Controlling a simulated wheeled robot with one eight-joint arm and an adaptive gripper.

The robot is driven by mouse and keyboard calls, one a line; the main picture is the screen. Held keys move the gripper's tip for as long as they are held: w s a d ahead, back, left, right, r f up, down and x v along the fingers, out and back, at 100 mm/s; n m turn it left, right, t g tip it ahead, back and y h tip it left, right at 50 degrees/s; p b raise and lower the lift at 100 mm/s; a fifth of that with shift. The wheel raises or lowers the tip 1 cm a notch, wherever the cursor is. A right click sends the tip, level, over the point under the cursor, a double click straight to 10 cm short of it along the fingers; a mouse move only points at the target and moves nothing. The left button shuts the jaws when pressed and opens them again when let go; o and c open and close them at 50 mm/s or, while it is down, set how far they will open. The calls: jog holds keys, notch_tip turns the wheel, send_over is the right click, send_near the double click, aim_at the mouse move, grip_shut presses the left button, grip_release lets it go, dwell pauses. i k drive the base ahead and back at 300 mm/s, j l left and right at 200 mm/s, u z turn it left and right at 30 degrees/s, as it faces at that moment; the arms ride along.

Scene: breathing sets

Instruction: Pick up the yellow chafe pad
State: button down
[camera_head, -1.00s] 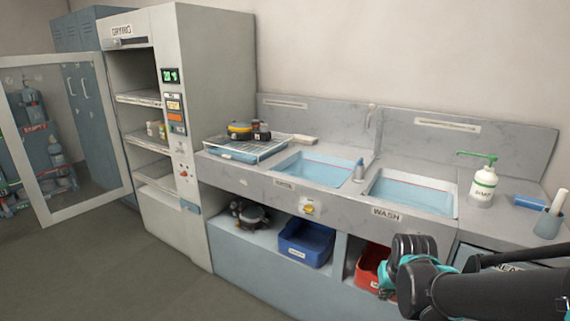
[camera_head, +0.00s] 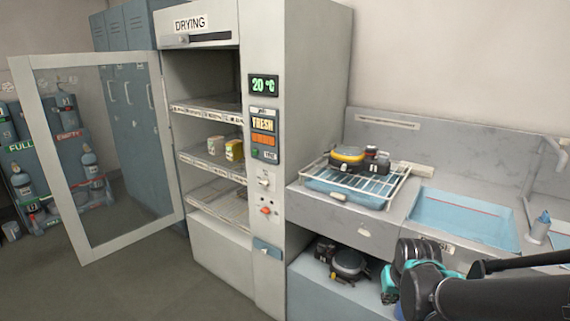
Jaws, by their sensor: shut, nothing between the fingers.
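A small yellow roll-shaped item (camera_head: 234,150) stands on the middle shelf of the open drying cabinet, beside a pale one (camera_head: 216,145). A black unit with a yellow band (camera_head: 348,155) sits on the wire rack on the counter. I cannot tell for sure which yellow thing is the chafe pad. My dark arm with teal joints shows at the lower right, in front of the counter and well apart from the cabinet. The fingers of my gripper do not show.
The drying cabinet (camera_head: 265,190) has its glass door (camera_head: 110,160) swung open to the left. The wire rack (camera_head: 385,185) stands left of a water-filled sink (camera_head: 465,215). A dark round unit (camera_head: 348,262) lies on the shelf below. The floor (camera_head: 150,290) before the cabinet is clear.

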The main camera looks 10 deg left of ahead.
aim_at(234, 151)
jog(key=i+j, duration=0.1)
jog(key=j, duration=0.3)
jog(key=i+j, duration=0.1)
jog(key=j, duration=0.3)
jog(key=i+j, duration=0.1)
jog(key=j, duration=0.3)
jog(key=i+j, duration=0.1)
jog(key=j, duration=0.3)
jog(key=i+j+u, duration=0.1)
jog(key=j, duration=0.3)
jog(key=i+j, duration=0.1)
jog(key=j, duration=0.25)
